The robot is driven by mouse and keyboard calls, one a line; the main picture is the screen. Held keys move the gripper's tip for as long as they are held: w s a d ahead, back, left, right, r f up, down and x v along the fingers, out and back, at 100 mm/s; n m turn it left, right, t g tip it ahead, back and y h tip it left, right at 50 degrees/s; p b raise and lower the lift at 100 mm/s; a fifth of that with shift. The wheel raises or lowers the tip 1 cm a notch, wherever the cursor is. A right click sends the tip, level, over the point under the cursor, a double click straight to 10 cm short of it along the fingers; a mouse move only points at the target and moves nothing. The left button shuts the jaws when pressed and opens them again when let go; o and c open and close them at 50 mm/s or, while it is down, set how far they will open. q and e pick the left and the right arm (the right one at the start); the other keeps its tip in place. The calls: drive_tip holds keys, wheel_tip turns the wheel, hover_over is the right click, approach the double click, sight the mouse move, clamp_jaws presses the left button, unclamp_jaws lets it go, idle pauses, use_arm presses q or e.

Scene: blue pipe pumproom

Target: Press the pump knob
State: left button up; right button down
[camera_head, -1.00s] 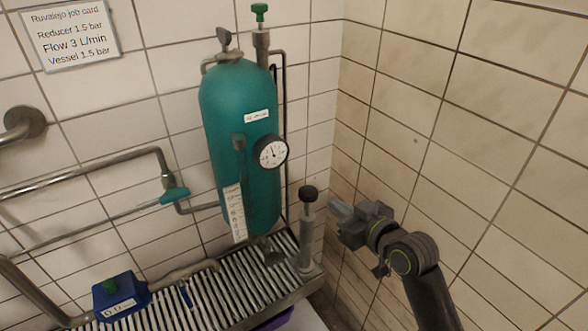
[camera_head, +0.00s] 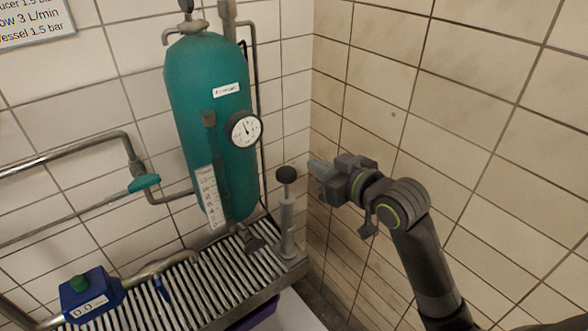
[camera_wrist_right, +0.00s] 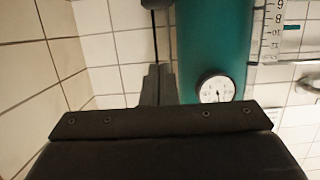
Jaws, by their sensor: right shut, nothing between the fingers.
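The pump knob (camera_head: 286,174) is a round black cap on top of an upright grey pump (camera_head: 287,222). The pump stands at the right end of the slatted shelf, beside the teal tank. My right gripper (camera_head: 316,168) is shut and empty. In the head view its tips show just right of the knob and slightly higher, with a small gap between. In the right wrist view the closed fingers (camera_wrist_right: 158,86) point toward the wall beside the tank. A dark piece at that view's top edge is cut off; I cannot tell if it is the knob. My left gripper is out of view.
The teal tank (camera_head: 212,120) carries a round gauge (camera_head: 244,129). A pipe with a teal handle (camera_head: 144,183) runs left of it. A blue box with a green button (camera_head: 90,294) sits on the slatted shelf (camera_head: 205,285). The tiled right wall (camera_head: 440,120) is close behind my right arm.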

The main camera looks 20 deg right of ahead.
drive_tip(key=p, duration=0.2)
hover_over(287, 185)
drive_tip(key=d, duration=0.2)
drive_tip(key=f, duration=0.6)
drive_tip(key=shift+s+a+f, duration=0.1)
drive_tip(key=shift+a, duration=0.1)
wheel_tip(287, 185, down, 6)
drive_tip(key=b, duration=0.3)
drive_tip(key=shift+f, duration=0.15)
drive_tip(key=shift+s, duration=0.1)
